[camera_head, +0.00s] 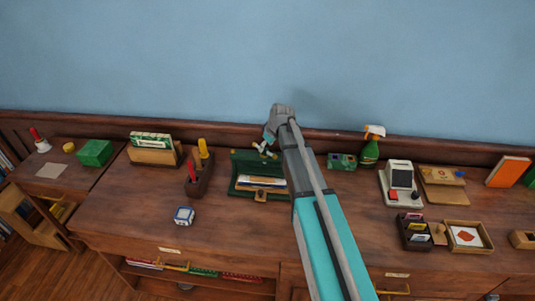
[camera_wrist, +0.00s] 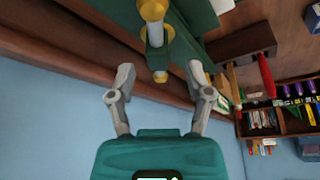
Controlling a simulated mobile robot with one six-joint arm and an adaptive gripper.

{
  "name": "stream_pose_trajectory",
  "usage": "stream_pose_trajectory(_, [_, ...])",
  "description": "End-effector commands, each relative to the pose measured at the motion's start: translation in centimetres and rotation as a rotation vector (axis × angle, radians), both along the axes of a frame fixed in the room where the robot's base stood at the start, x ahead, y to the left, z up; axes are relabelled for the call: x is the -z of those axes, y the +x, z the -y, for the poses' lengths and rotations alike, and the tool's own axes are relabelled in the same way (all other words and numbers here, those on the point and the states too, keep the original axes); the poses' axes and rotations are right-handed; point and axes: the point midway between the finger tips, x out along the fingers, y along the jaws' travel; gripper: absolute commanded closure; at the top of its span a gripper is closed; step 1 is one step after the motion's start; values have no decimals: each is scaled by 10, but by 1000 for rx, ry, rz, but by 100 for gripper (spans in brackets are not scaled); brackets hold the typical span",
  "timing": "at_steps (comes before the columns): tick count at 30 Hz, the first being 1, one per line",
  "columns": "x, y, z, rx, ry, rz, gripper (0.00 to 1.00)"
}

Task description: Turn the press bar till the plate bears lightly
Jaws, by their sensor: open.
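The green press (camera_head: 245,163) stands against the back of the wooden worktop in the head view, with books or papers and a wooden block at its front. In the wrist view, the press bar (camera_wrist: 156,36) is a pale rod with yellow ends, beside a green surface. My gripper (camera_wrist: 162,80) is open, its two grey fingers spread either side of the bar's near yellow end, with gaps showing. In the head view my gripper (camera_head: 265,147) is small at the back of the press. The plate and its contact are not clearly visible.
A dark holder (camera_head: 200,180) with red and yellow handles stands left of the press. A white-and-blue cube (camera_head: 184,215) lies in front. A green spray bottle (camera_head: 370,152) and a white device (camera_head: 398,184) stand to the right. The wall (camera_head: 150,60) is close behind.

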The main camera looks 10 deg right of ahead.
Motion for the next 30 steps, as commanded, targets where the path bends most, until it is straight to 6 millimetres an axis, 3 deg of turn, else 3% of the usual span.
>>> stream_pose_trajectory(10, [25,8,-5,0,0,0,34])
stream_pose_trajectory(26, [28,9,-7,1,0,0,34])
stream_pose_trajectory(30, [28,9,-6,1,0,0,60])
